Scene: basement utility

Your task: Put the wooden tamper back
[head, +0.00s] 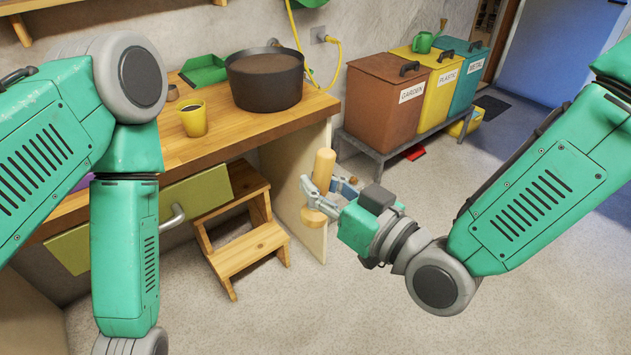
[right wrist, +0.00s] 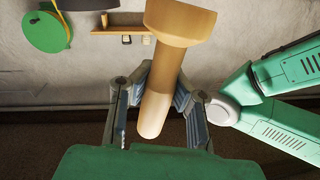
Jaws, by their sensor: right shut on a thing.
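The wooden tamper (head: 324,166) is in my right gripper (head: 322,198), with its rounded handle end up and its wider end below the fingers in the head view. It is held in the air, in front of the workbench's right end panel. In the right wrist view the tamper (right wrist: 160,95) passes between the two fingers of the right gripper (right wrist: 160,112), its wide end at the top of the picture. The fingers are closed around its shaft. My left arm comes in at the left of the head view, and its gripper is out of the picture.
The wooden workbench (head: 240,125) holds a dark pot (head: 264,88), a yellow cup (head: 194,120) and a green dustpan (head: 205,72). A wooden step stool (head: 245,250) stands below. Brown (head: 385,105), yellow and teal bins stand behind. The floor at right front is clear.

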